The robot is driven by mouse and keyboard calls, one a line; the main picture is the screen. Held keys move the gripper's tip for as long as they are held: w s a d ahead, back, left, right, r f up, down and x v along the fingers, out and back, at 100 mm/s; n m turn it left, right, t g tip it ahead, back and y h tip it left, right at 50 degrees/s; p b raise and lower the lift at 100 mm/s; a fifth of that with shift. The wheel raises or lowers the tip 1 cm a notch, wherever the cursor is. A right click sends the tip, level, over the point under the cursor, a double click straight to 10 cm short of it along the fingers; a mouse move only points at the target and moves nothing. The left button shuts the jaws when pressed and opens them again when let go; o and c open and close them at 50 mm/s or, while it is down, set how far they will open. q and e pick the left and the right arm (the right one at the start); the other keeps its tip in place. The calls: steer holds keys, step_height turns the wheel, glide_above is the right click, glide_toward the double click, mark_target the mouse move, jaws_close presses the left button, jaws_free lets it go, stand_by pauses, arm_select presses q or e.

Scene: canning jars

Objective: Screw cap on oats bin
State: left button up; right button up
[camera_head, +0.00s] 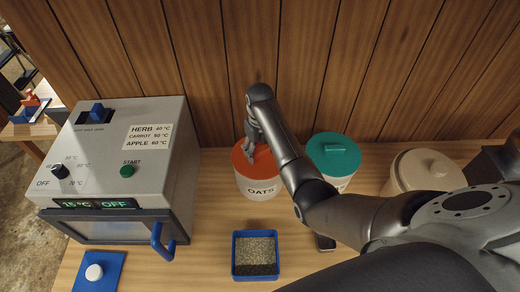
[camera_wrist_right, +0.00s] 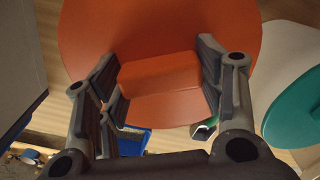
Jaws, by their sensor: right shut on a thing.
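The oats bin (camera_head: 262,190) is a white tub labelled OATS standing on the wooden counter, with its orange cap (camera_head: 268,163) on top. The cap fills the upper middle of the right wrist view (camera_wrist_right: 160,35), and its raised orange grip bar (camera_wrist_right: 160,74) lies between my right fingers. My right gripper (camera_head: 252,146) comes down from above onto the cap and is shut on the grip bar. The cap looks level on the bin; I cannot tell how tightly it is seated. The arm hides part of the cap's right side. My left gripper is not in view.
A grey dryer (camera_head: 160,150) with a blue handle stands to the left. A blue tray of dark grains (camera_head: 255,232) is in front of the bin. A teal-lidded bin (camera_head: 334,150) and a beige lidded container (camera_head: 425,168) stand to the right. Wood panelling rises behind.

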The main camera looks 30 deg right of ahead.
mark_target(259, 148)
steer(key=o, duration=0.8)
steer(key=shift+w+d+r, duration=0.1)
steer(key=shift+w+r, duration=0.1)
steer(key=shift+r, duration=0.05)
steer(key=o, duration=0.4)
steer(key=shift+s+f, duration=0.1)
steer(key=shift+s, duration=0.05)
step_height(259, 148, up, 12)
steer(key=shift+f, duration=0.1)
